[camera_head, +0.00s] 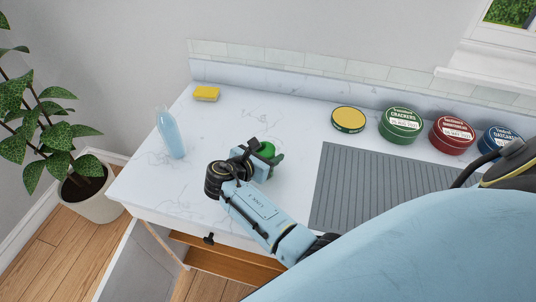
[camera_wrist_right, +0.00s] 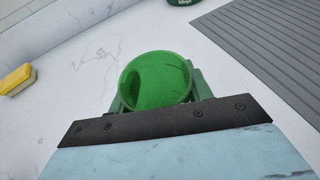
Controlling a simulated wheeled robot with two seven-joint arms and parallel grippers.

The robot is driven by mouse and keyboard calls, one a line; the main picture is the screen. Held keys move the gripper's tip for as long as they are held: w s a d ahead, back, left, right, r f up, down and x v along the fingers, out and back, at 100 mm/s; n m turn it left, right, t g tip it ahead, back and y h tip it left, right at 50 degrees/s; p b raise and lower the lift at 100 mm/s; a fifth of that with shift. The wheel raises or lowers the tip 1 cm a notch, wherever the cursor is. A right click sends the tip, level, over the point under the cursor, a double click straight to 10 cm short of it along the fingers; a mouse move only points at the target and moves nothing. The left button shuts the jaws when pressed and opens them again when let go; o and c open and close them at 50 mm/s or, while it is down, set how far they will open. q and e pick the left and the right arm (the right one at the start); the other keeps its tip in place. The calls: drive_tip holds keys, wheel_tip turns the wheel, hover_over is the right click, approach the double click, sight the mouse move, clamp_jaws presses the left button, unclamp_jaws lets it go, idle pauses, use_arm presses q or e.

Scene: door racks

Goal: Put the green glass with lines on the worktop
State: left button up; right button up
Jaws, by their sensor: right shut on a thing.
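The green glass (camera_wrist_right: 154,82) shows in the right wrist view with its round open rim facing the camera. In the head view, a small part of the green glass (camera_head: 266,150) shows beyond my right gripper (camera_head: 268,160). My right gripper is shut on the glass, with green fingers (camera_wrist_right: 157,100) on both sides of it. Lines on the glass cannot be made out. The glass is over the white marbled worktop (camera_head: 250,112); I cannot tell whether its base touches it. My left gripper is not in view.
A blue bottle (camera_head: 170,133) stands at the worktop's left edge and a yellow sponge (camera_head: 206,93) lies behind it. A grey ribbed mat (camera_head: 365,180) lies to the right. Several round tins, including a green one (camera_head: 400,125), stand along the back. The worktop around the gripper is clear.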

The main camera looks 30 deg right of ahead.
drive_tip(key=shift+f, duration=0.15)
drive_tip(key=o, duration=1.1)
drive_tip(key=shift+c, duration=0.2)
drive_tip(key=v, duration=1.2)
